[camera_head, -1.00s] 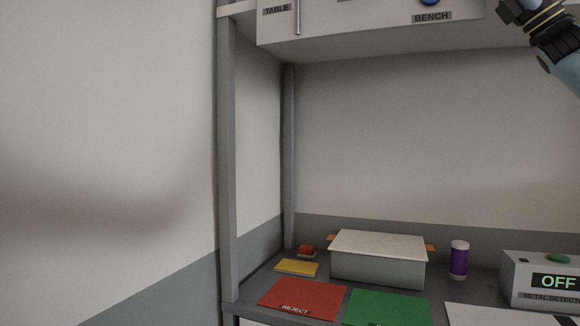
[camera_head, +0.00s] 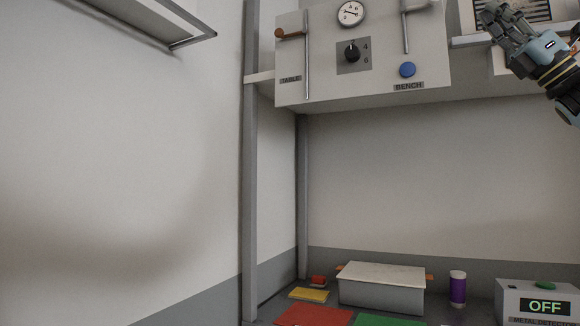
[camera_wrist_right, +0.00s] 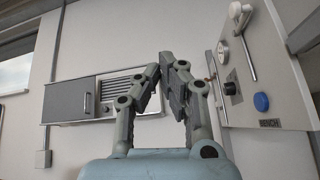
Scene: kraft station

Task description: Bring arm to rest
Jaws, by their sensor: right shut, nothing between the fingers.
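My right gripper (camera_head: 497,22) is at the upper right of the head view, raised well above the bench and in front of the wall. In the right wrist view its two fingers (camera_wrist_right: 163,68) come together at the tips, with nothing between them. The control box (camera_head: 330,75) with its blue button (camera_head: 407,69) is left of the gripper in the head view and right of the fingers in the right wrist view (camera_wrist_right: 240,100). My left gripper is not in view.
A grey post (camera_head: 249,180) rises at the left. The space between bench and control box is clear.

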